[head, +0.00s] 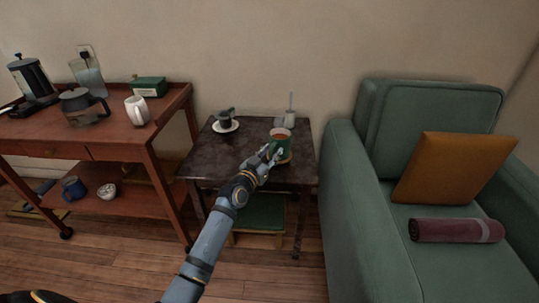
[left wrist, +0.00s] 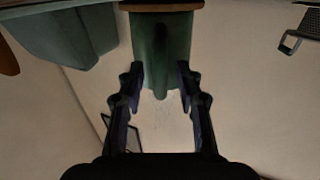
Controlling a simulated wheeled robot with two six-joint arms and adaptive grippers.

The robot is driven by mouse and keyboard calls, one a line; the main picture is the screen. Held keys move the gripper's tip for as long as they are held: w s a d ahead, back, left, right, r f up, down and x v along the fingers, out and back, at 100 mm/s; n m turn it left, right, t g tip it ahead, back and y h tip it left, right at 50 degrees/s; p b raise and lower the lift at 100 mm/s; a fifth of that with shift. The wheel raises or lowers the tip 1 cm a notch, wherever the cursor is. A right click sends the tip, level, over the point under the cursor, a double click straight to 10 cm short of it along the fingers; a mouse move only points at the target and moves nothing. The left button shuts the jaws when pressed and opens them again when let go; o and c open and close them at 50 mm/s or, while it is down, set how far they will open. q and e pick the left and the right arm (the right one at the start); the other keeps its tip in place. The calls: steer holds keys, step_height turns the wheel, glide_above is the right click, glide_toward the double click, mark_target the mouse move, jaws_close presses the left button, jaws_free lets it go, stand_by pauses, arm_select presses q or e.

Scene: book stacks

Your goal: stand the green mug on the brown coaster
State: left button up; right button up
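The green mug (head: 281,140), with brown liquid in it, stands upright at the front right of the dark side table (head: 215,163). The brown coaster (head: 286,160) shows beneath it, and the mug appears to rest on it. My left gripper (head: 269,154) is at the mug's near left side. In the left wrist view, which is upside down, the mug (left wrist: 161,45) meets a brown strip, seemingly the coaster (left wrist: 160,6). The left fingers (left wrist: 160,85) are apart, with the mug's narrow lower part, probably its handle, between them and gaps at both sides. My right gripper is out of view.
A small pale container (head: 289,119) is behind the mug. A green armchair (head: 345,205) is close on the right; a red-brown cart (head: 150,150) is on the left.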

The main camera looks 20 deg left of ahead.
arm_select(q)
steer(key=shift+s+r, duration=0.15)
steer(key=shift+s, duration=0.1)
steer(key=s+a+p, duration=0.2)
steer(key=s+p, duration=0.2)
steer(key=s, duration=0.8)
steer(key=s+d+f+g, duration=0.2)
steer(key=s+f+g, duration=0.4)
steer(key=s+f, duration=0.25)
steer(key=s+d+f+g, duration=0.2)
steer(key=s+f+g, duration=0.3)
steer(key=s+f, duration=0.4)
steer(key=s+a+f+n+g+y, duration=0.1)
steer(key=s+f+g+y, duration=0.1)
steer(key=s, duration=0.8)
steer(key=f+g, duration=0.1)
steer(key=g, duration=0.1)
steer(key=shift+s+a+f+g, duration=0.15)
steer(key=shift+a+f+g, duration=0.1)
steer(key=shift+f+g, duration=0.15)
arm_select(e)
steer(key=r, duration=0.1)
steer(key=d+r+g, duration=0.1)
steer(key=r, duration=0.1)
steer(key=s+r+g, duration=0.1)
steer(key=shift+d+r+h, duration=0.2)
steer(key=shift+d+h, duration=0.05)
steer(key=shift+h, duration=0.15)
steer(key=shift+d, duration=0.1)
